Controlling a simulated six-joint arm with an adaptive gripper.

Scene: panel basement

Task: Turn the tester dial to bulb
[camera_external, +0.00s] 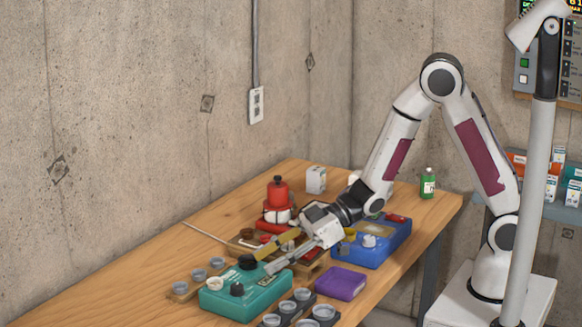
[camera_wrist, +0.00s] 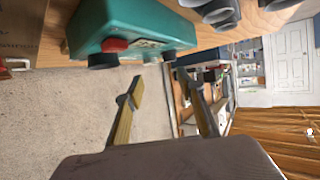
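A teal box (camera_external: 248,298) with dark knobs (camera_external: 237,289) and a cream knob (camera_external: 215,283) on top stands near the front of the bench. A blue box (camera_external: 378,248) with a pale dial (camera_external: 369,241) stands farther back. I cannot read which box is the tester. My gripper (camera_external: 266,259) is open and empty, its fingers pointing down-left at the teal box's back edge. In the wrist view the teal box (camera_wrist: 145,22) fills the upper left, its dark knobs (camera_wrist: 154,56) just beyond my open fingertips (camera_wrist: 160,76). The dial markings are too small to read.
A purple box (camera_external: 341,283) stands right of the teal box. Grey cups in a dark holder (camera_external: 301,294) are in front, and more cups (camera_external: 198,274) sit left. A wooden tray and a red bottle (camera_external: 277,192) are behind. A green bottle (camera_external: 428,183) stands at the far right.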

